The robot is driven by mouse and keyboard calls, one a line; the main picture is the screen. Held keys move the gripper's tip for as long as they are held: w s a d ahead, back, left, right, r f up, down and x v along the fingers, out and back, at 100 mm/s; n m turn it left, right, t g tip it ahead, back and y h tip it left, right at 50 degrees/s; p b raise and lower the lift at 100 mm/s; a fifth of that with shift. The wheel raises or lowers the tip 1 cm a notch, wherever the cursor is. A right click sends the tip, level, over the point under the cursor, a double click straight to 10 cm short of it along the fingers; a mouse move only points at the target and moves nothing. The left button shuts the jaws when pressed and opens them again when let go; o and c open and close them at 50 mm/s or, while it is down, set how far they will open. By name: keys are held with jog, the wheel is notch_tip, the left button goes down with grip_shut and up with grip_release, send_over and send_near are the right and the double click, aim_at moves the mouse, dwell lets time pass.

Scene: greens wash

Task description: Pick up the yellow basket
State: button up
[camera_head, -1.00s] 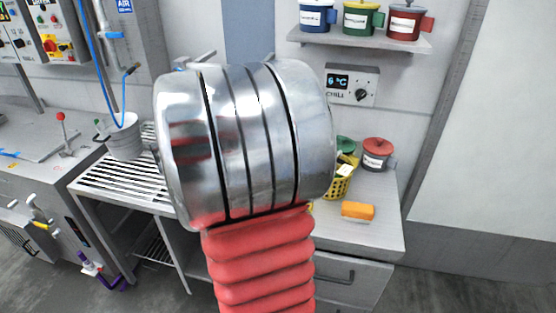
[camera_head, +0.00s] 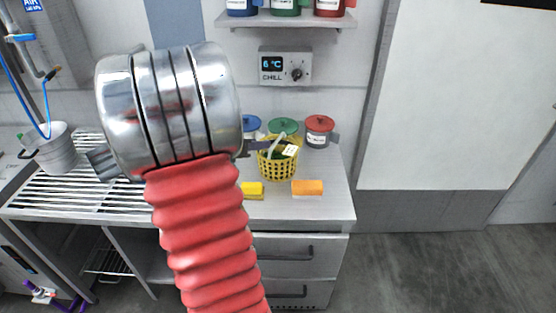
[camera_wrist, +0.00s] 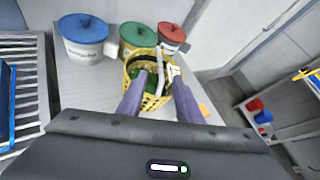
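The yellow basket (camera_head: 278,170) stands upright on the steel counter, with perforated sides, a pale handle, dark green contents and a white tag. It also shows in the wrist view (camera_wrist: 154,101), ahead of my gripper (camera_wrist: 160,80). The two purple-grey fingers are apart, one on each side of the basket's middle in that view, with nothing held between them. I cannot tell whether they touch the basket. In the head view, my gripper (camera_head: 262,147) shows only in part at the basket's left, mostly hidden behind my arm.
Blue (camera_wrist: 84,35), green (camera_wrist: 138,36) and red (camera_wrist: 171,36) lidded pots stand close behind the basket. A yellow sponge (camera_head: 252,189) and an orange block (camera_head: 307,187) lie in front. A grey bucket (camera_head: 56,150) stands left on the slatted drainer.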

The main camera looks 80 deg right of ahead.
jog(key=shift+x, duration=1.75)
jog(key=shift+d, duration=0.1)
jog(key=x, duration=0.5)
jog(key=shift+w+d, duration=0.1)
jog(key=shift+c, duration=0.4)
grip_shut()
